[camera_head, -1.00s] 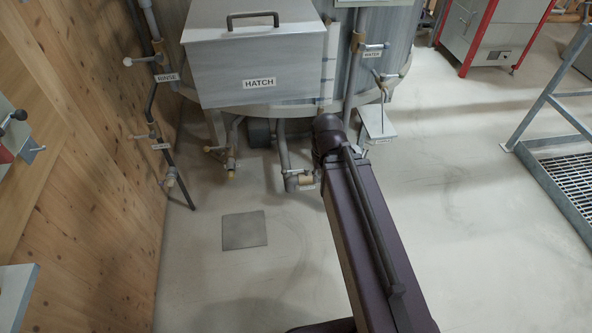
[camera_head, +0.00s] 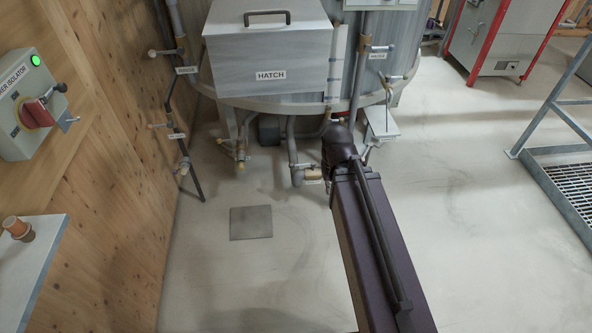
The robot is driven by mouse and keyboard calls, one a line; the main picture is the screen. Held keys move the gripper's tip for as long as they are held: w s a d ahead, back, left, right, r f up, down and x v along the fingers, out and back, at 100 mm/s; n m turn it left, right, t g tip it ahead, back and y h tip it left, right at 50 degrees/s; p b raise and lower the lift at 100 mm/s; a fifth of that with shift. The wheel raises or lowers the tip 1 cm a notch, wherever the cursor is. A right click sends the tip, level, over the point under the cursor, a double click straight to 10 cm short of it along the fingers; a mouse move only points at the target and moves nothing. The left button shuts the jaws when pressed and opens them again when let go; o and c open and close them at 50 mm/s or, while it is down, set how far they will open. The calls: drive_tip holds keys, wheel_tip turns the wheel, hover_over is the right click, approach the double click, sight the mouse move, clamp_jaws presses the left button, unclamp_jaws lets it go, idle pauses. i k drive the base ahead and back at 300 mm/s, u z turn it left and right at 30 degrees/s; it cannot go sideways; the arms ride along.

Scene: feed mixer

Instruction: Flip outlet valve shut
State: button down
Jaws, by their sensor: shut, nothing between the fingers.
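My gripper is hidden beyond the wrist.
A box marked HATCH (camera_head: 268,60) juts out above the pipes. A power isolator (camera_head: 30,105) with a green light and a shelf (camera_head: 30,270) are on the left wooden wall. A metal step (camera_head: 570,190) stands right. The floor around the square plate (camera_head: 251,222) is open.

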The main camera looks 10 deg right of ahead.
sight(313, 164)
drive_tip(key=k, duration=0.3)
drive_tip(key=u, duration=0.15)
drive_tip(key=i, duration=1.35)
drive_tip(key=z, duration=0.15)
